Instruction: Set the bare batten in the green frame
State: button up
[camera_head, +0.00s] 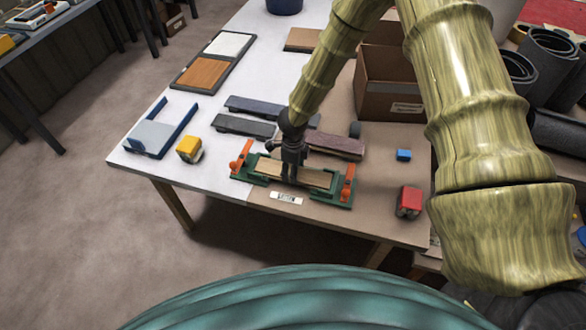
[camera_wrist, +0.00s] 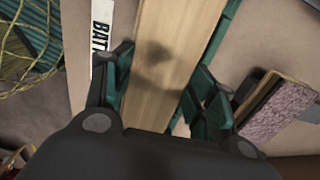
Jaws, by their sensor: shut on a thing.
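The bare batten (camera_head: 310,176) is a pale plain wood strip. It lies lengthwise along the green frame (camera_head: 247,172), between the orange clamps at its two ends. My gripper (camera_head: 290,178) points down at the batten's middle, its fingers on either side of it. In the wrist view the batten (camera_wrist: 168,60) runs between the two dark fingers, and green frame parts (camera_wrist: 217,105) show beside it. My gripper is shut on the batten. Whether the batten rests fully on the frame's floor is hard to tell.
Behind the frame lie dark grey battens (camera_head: 245,127) and a mauve-topped one (camera_head: 335,144). A yellow block (camera_head: 189,149) stands left, a red one (camera_head: 409,201) right, and a small blue one (camera_head: 403,155) behind it. A cardboard box (camera_head: 388,90) stands at back right. A label (camera_head: 286,198) lies in front.

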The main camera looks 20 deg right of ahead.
jog(key=shift+f, duration=0.2)
dwell(0.3)
jog(key=o, duration=1.2)
jog(key=shift+r+p, duration=2.7)
jog(key=shift+r, duration=0.85)
jog(key=shift+s+a+f, duration=0.1)
